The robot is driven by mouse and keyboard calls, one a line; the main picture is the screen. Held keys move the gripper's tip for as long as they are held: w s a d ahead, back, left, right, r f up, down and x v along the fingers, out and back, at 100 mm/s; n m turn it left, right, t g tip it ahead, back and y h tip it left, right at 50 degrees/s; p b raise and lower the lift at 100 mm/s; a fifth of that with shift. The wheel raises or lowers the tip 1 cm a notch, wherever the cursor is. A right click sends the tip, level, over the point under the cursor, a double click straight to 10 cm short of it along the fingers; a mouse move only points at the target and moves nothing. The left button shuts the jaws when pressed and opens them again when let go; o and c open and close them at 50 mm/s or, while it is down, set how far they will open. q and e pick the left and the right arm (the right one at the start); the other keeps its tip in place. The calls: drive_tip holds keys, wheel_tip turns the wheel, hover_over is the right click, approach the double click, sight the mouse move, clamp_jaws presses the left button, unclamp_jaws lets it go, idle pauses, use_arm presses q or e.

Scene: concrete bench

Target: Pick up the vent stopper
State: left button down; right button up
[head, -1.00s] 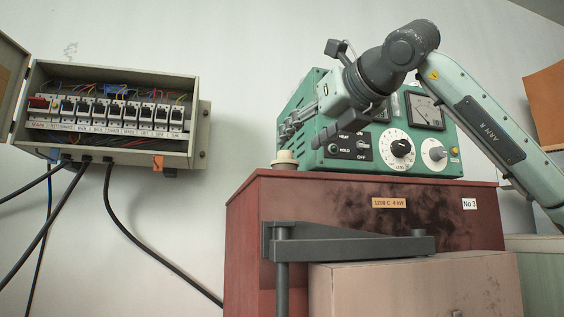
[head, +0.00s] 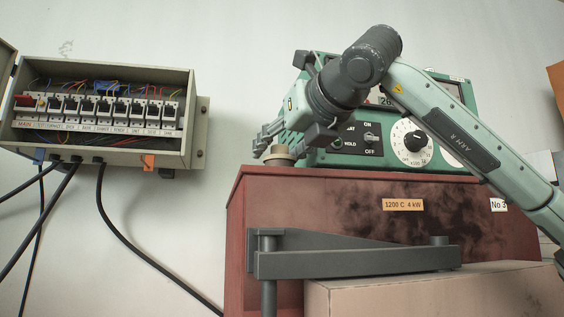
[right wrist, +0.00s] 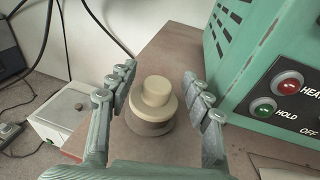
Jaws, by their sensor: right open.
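The vent stopper (head: 281,151) is a small cream stepped plug on the left end of the red-brown furnace top (head: 330,178). In the right wrist view the stopper (right wrist: 156,95) sits upright on a darker round base, midway between my fingers. My right gripper (head: 268,143) is open just above and around the stopper in the head view. Its two fingers also show in the right wrist view (right wrist: 160,98), one on each side with gaps to the stopper. The stopper's far side is hidden. My left gripper is not in view.
A green control box (head: 400,150) with dials and switches stands on the furnace, close to the right of my gripper. A dark bracket arm (head: 350,262) crosses the furnace front. An open breaker box (head: 105,110) with hanging black cables is on the wall at left.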

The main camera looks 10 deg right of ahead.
drive_tip(key=shift+s+a+r, duration=0.1)
drive_tip(key=shift+s, duration=0.05)
clamp_jaws()
drive_tip(key=shift+r, duration=0.1)
idle(0.3)
